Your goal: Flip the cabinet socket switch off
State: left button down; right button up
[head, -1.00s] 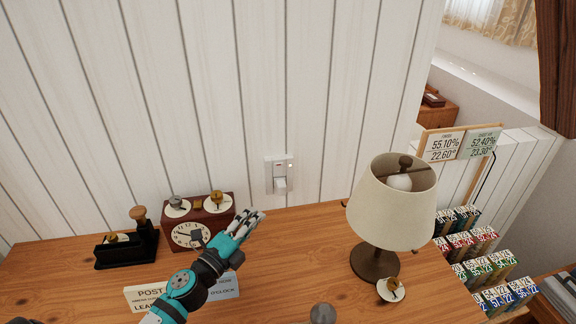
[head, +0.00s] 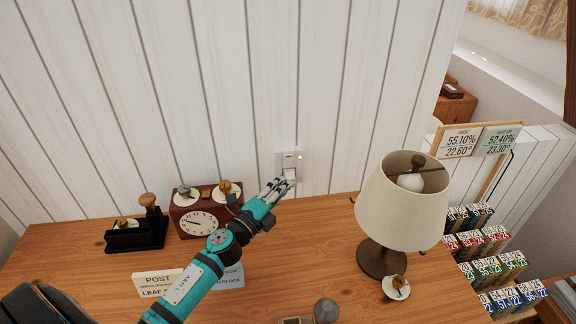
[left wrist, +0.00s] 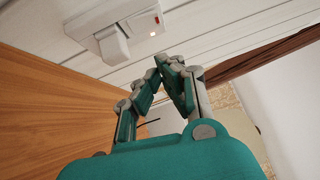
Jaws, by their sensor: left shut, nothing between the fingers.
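The white socket plate (head: 292,157) is on the white plank wall just above the cabinet top. It has a small red mark and a lit indicator, and a white plug or block sits in its lower part. My right gripper is not in view.
The wooden cabinet top (head: 310,250) holds a red-brown clock (head: 200,222), a black stand (head: 135,235), small signs (head: 157,283) and a lamp (head: 402,200). A small dial (head: 396,287) lies by the lamp base. Racks of numbered cards (head: 490,265) stand right.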

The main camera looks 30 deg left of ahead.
aim_at(288, 161)
pick_arm(q)
jog(key=w+a, duration=0.2)
jog(key=w, duration=0.4)
jog(key=shift+w+r+p, duration=0.3)
jog(key=shift+r+p, duration=0.05)
jog(key=r+p, duration=0.1)
jog(key=p, duration=0.2)
jog(key=shift+w+a+r, duration=0.1)
jog(key=shift+w, duration=0.1)
jog(key=shift+f+b, duration=0.5)
